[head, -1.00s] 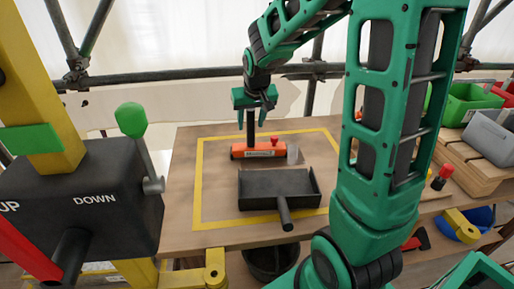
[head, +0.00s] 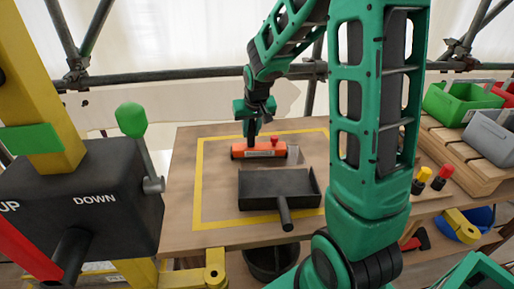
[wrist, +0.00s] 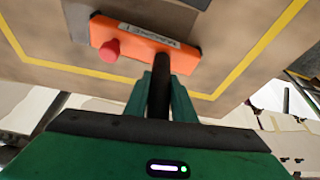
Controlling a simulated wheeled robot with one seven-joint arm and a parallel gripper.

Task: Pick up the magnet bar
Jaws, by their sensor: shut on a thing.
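The magnet bar (head: 262,151) is an orange block with a white label, a red knob and an upright dark handle. It rests on the wooden board inside the yellow outline in the head view. In the wrist view the orange magnet bar (wrist: 140,45) shows its label and red knob, with its handle running toward me. My gripper (head: 252,134) is above the bar, with its fingers on both sides of the handle. In the wrist view my gripper (wrist: 160,98) is shut on that dark handle. The fingers partly hide the handle.
A black dustpan-like tray (head: 280,188) with a handle lies just in front of the bar. A lever box (head: 95,200) with a green knob stands at left. Green (head: 462,103) and grey (head: 490,135) bins stand at right. The board's left side (head: 215,185) is clear.

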